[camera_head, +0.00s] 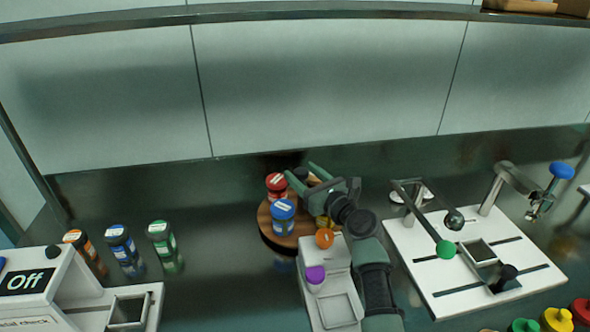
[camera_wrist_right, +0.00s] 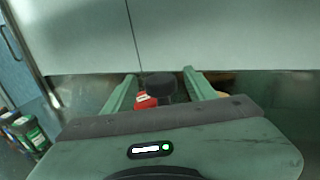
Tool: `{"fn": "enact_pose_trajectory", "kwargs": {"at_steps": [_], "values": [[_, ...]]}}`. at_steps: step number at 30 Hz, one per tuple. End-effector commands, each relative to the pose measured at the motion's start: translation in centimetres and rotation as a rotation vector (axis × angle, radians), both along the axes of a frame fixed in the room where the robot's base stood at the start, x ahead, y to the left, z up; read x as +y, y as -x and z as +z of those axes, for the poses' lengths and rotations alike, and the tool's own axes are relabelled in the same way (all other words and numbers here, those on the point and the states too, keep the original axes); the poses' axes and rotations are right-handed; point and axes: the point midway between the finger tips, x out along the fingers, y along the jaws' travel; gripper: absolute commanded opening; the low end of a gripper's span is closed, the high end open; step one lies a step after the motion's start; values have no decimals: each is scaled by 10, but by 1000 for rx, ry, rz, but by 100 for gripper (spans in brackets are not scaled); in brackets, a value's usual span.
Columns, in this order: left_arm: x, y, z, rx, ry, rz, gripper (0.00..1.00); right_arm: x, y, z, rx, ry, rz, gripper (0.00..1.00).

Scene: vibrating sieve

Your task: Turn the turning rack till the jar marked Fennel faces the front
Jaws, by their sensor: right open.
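The turning rack (camera_head: 264,222) is a round wooden disc at the middle of the head view. On it stand a red-lidded jar (camera_head: 277,187), a blue-lidded jar (camera_head: 283,217) at the front, a black-topped jar (camera_head: 300,174) at the back and a yellow one, mostly hidden by my arm. Their labels are too small to read, so I cannot tell which is Fennel. My right gripper (camera_head: 303,172) is open over the rack's back. In the wrist view its fingers (camera_wrist_right: 160,76) stand either side of the black top (camera_wrist_right: 160,86), with the red jar (camera_wrist_right: 145,101) close by the left finger.
A white device with orange and purple knobs (camera_head: 316,280) stands right before the rack. A white board with levers (camera_head: 440,285) is at right. A wall closes the back.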

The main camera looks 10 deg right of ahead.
Motion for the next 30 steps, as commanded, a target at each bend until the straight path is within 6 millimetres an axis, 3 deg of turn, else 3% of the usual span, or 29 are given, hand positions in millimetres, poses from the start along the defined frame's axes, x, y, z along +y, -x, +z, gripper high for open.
{"fn": "enact_pose_trajectory", "kwargs": {"at_steps": [7, 18, 19, 24, 25, 30], "values": [[0, 0, -6, -1, 0, 0, 36, 12, -30, -1, 1, 0, 1, 56], [0, 0, -6, 1, 0, 0, 36, 15, -37, 0, 1, 1, -1, 56], [0, 0, -6, 1, 0, 0, 36, 15, -37, 0, 1, 1, -1, 53], [0, 1, -6, 2, 0, 0, 36, 15, -37, 0, 1, 0, -1, 6], [0, 1, -6, 2, 0, 0, 36, 15, -37, 0, 1, 0, -1, 0], [0, 1, -6, 2, 0, 0, 36, 15, -37, -1, 1, 0, -1, 0]]}}
